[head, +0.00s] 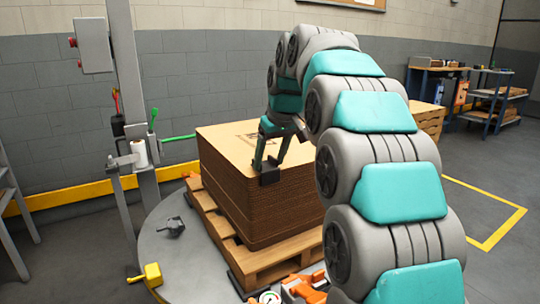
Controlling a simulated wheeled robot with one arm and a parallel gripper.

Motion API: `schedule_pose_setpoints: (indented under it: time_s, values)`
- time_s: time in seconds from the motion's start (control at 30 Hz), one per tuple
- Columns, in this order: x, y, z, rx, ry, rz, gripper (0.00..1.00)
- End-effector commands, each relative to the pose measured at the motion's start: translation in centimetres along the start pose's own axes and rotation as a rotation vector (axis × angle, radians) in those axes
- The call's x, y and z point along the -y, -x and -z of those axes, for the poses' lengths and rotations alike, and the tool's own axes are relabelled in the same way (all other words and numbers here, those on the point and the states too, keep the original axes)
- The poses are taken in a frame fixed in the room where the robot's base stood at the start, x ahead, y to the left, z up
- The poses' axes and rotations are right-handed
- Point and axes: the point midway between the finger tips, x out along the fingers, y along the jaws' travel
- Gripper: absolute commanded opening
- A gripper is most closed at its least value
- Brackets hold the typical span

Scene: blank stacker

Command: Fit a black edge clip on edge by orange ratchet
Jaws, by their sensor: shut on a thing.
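My gripper (268,163) is shut on a black edge clip (269,177) at the near top edge of the stack of brown cardboard sheets (262,208). The clip appears to be at or against that edge; I cannot tell whether it is seated on it. An orange ratchet (305,289) is at the bottom of the view, by the near side of the pallet (262,268). It is partly cut off by the frame and partly hidden by my arm. My arm also hides the right part of the stack.
The pallet stands on a grey round turntable (165,262). A dark grey piece (173,228) and a yellow block (150,274) are on its left. A gauge (268,297) is near the ratchet. A grey column (126,60) stands left; a workbench (437,80) is at the back right.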

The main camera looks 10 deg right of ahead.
Motion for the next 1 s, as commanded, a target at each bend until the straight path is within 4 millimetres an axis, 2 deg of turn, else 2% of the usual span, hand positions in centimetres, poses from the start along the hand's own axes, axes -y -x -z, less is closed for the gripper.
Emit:
schedule_pose_setpoints:
  time_s: [0.9,0.93,1.0]
  values:
    - [0.02,-0.52,-0.20,-0.001,0.000,0.000,0.20]
    - [0.02,-0.50,-0.19,-0.001,0.000,0.000,0.72]
    - [0.01,-0.49,-0.19,-0.001,0.000,0.000,0.80]
